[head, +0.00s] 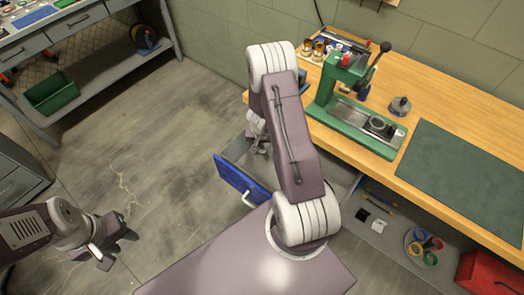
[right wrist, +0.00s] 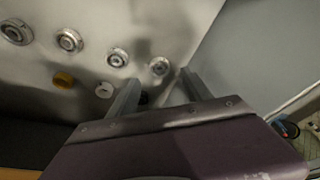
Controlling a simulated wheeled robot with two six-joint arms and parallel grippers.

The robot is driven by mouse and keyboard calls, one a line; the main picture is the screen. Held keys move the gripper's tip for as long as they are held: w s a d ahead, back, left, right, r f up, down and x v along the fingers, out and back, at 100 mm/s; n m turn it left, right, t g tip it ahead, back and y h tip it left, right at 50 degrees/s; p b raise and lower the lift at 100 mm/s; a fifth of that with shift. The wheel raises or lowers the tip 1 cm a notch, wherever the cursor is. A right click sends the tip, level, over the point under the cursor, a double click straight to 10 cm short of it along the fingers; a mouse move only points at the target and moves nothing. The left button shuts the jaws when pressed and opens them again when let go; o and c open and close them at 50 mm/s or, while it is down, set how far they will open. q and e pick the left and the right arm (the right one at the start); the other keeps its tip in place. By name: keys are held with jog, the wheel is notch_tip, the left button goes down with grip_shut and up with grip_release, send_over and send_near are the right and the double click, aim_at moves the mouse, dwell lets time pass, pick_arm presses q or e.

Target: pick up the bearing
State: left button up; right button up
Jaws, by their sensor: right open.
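Several ring-shaped metal bearings lie in the grey metal drawer in the right wrist view; one bearing (right wrist: 160,66) is just beyond and between my fingertips. Another bearing (right wrist: 117,57) is left of it, with two more (right wrist: 69,40) (right wrist: 14,32) further left. My right gripper (right wrist: 160,78) is open and empty, its two fingers pointing into the drawer. In the head view my right gripper (head: 257,137) is at the open blue-fronted drawer (head: 236,179), largely hidden by my arm. My left gripper (head: 115,247) looks open and empty above the floor at lower left.
A brass-coloured ring (right wrist: 63,79) and a pale ring (right wrist: 104,89) lie near the bearings. The drawer wall (right wrist: 240,50) is close on the right. Above stands the wooden bench (head: 455,95) with a green press (head: 345,100) and a dark mat (head: 465,170).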

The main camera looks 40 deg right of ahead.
aim_at(262, 148)
jog(key=b+x, duration=0.1)
jog(key=x, duration=0.1)
jog(key=b+x, duration=0.1)
jog(key=shift+s+a+f, duration=0.1)
jog(key=shift+s+f, duration=0.05)
jog(key=shift+f, duration=0.6)
jog(key=shift+r, duration=0.15)
grip_shut()
jog(key=shift+r, duration=0.1)
